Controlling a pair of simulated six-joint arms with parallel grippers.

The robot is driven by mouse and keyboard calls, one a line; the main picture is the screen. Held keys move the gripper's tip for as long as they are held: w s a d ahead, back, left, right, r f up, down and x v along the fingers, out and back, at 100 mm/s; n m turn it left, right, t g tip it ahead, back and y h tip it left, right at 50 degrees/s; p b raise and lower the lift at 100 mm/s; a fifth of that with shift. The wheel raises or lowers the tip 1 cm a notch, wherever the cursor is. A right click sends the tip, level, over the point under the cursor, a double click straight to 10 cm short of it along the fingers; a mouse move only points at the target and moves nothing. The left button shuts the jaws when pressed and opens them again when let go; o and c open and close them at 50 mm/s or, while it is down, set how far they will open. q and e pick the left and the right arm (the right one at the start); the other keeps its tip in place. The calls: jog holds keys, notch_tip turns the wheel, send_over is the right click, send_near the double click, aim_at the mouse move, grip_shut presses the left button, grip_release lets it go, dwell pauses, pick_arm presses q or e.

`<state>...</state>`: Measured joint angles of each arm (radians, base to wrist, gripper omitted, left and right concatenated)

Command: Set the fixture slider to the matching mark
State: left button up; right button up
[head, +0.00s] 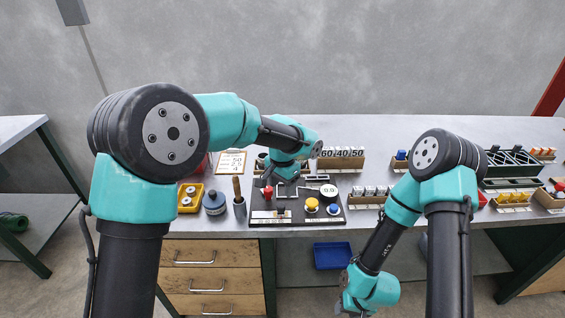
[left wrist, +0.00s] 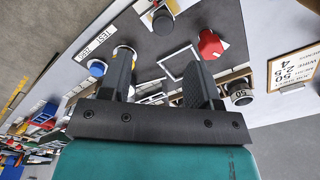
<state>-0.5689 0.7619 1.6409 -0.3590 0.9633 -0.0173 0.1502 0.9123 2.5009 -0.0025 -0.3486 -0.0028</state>
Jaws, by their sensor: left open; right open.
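The red knob also shows in the left wrist view (left wrist: 208,44), beside a white outlined frame (left wrist: 176,68). My right gripper's fingers are not visible.
A sign reading 50 and 2.5 (head: 232,161) stands left of the board; it also shows in the left wrist view (left wrist: 295,68).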

pick_arm(q)
notch_tip(320, 180, up, 9)
jog(key=shift+f, duration=0.15)
dwell(0.4)
